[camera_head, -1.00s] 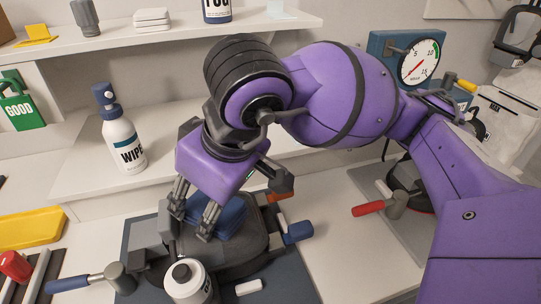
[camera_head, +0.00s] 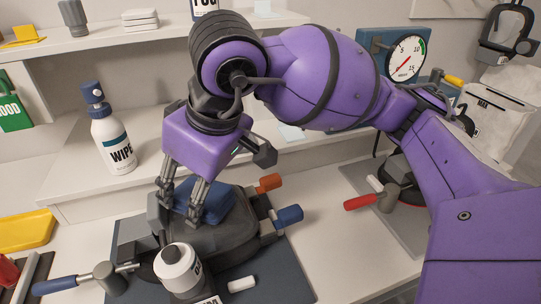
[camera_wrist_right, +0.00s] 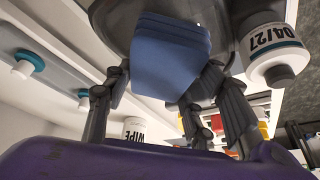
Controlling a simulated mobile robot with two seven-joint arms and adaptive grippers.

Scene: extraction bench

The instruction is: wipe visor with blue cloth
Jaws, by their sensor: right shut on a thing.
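My right gripper (camera_head: 180,206) is shut on a folded blue cloth (camera_head: 208,197). It holds the cloth low over the dark face mask (camera_head: 225,238), whose visor is largely hidden under the cloth and fingers. The mask lies on a dark blue mat (camera_head: 287,270). In the right wrist view the blue cloth (camera_wrist_right: 170,55) sits between my right gripper's fingers, against the dark mask surface (camera_wrist_right: 118,22). I cannot tell how firmly the cloth touches the visor. My left gripper is out of view.
A dated bottle (camera_head: 180,262) stands close in front of the mask. A WIPE spray bottle (camera_head: 113,140) stands behind left. A red-handled tool (camera_head: 362,203) and gauge (camera_head: 405,57) are right.

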